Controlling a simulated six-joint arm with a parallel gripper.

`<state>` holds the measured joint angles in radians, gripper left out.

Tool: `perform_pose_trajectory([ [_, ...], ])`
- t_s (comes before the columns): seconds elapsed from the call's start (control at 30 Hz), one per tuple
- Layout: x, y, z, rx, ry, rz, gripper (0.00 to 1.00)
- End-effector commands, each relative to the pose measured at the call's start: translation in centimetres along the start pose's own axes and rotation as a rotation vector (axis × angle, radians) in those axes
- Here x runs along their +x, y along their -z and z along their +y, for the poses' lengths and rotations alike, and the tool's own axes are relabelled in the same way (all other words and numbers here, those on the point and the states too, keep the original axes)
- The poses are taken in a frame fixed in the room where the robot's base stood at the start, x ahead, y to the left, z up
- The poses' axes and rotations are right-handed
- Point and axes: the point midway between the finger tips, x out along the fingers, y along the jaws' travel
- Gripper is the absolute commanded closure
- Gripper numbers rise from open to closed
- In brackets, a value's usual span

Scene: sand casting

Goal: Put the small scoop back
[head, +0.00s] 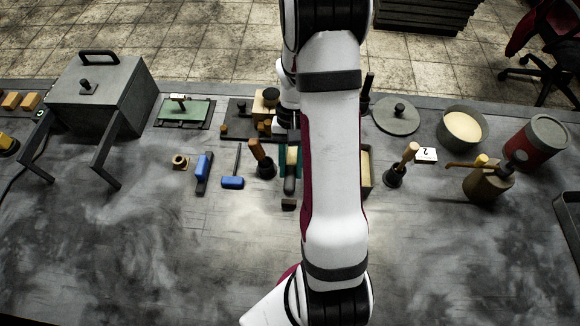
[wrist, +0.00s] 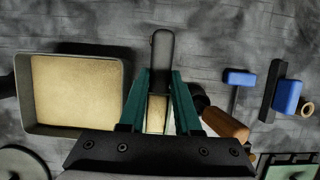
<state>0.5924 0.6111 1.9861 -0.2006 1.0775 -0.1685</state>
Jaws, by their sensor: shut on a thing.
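The small scoop shows best in the wrist view, where its dark rounded handle (wrist: 161,58) sticks out past my fingertips. In the head view its dark grey handle (head: 289,186) points toward the table's near side. My gripper (wrist: 159,80) has teal fingers, closed on the scoop from both sides. In the head view the gripper (head: 291,158) is partly hidden by my arm. A tan patch shows between the fingers; I cannot tell whether it is the scoop's load or something beneath. I cannot tell whether the scoop touches the table.
A sand-filled tray (wrist: 32,128) is left of the gripper in the wrist view. A wooden-handled rammer (head: 262,160) stands close beside the gripper, with a blue mallet (head: 233,183) and blue brush (head: 203,172) farther left. The near table (head: 150,265) is clear.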

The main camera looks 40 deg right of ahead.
Motion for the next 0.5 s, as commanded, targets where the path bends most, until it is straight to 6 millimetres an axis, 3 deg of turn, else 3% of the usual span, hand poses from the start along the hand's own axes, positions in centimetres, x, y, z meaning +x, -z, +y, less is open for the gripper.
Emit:
perform_pose_trajectory([
  [0.17, 3.0, 1.1, 0.1, 0.003, 0.000, -0.003, 1.00],
  [0.5, 3.4, 1.3, 0.1, 0.003, 0.000, 0.000, 1.00],
])
